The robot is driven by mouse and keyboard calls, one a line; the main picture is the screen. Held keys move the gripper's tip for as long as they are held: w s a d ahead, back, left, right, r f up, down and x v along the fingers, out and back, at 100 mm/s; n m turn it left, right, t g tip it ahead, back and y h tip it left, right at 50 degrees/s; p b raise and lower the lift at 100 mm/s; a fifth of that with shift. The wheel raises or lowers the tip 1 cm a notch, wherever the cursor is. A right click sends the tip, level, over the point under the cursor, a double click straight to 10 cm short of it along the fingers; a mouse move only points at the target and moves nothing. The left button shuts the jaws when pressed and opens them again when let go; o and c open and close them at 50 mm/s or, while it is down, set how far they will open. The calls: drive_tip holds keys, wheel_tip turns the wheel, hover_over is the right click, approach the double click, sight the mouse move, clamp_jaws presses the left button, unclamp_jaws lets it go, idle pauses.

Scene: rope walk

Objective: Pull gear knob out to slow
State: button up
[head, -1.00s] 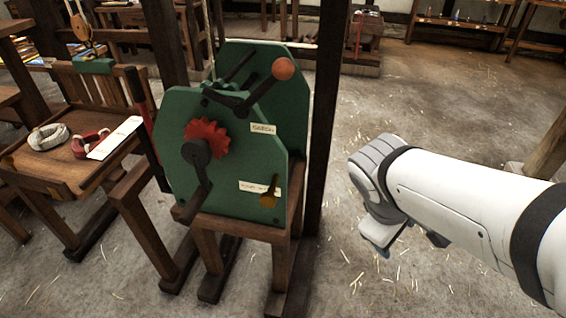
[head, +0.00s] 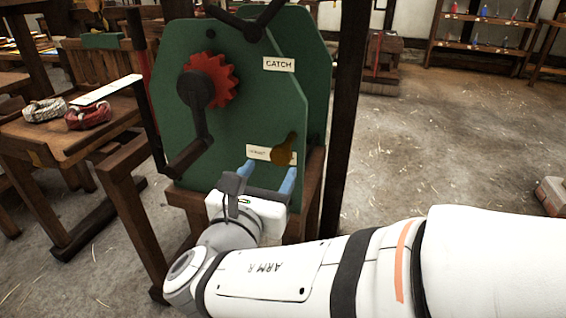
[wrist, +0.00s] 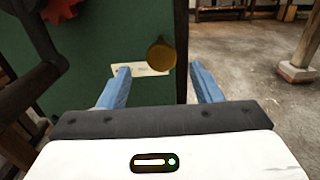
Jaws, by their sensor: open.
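The gear knob is a brass-coloured round knob (head: 284,154) low on the right of the green machine panel (head: 222,120), beside a small white label (head: 257,153). It also shows in the wrist view (wrist: 161,54), ahead of my gripper and between the lines of its fingers. My gripper (head: 268,178) is just below and in front of the knob, its blue fingers spread and pointing at the panel. In the wrist view my gripper (wrist: 163,85) is empty. I see no contact between fingers and knob.
A dark crank handle (head: 197,125) with a red gear (head: 213,77) sticks out left of my gripper. A dark post (head: 345,110) stands right of the machine. A wooden bench (head: 60,140) with rope coils is at left. The floor at right is open.

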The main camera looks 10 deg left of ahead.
sight(280, 156)
drive_tip(key=w, duration=0.2)
drive_tip(key=w+b, duration=0.1)
drive_tip(key=w, duration=0.1)
drive_tip(key=w+b, duration=0.1)
drive_tip(key=w, duration=0.1)
drive_tip(key=shift+d+f, duration=0.1)
drive_tip(key=shift+d, duration=0.25)
drive_tip(key=shift+w, duration=0.65)
drive_tip(key=shift+c, duration=0.3)
clamp_jaws()
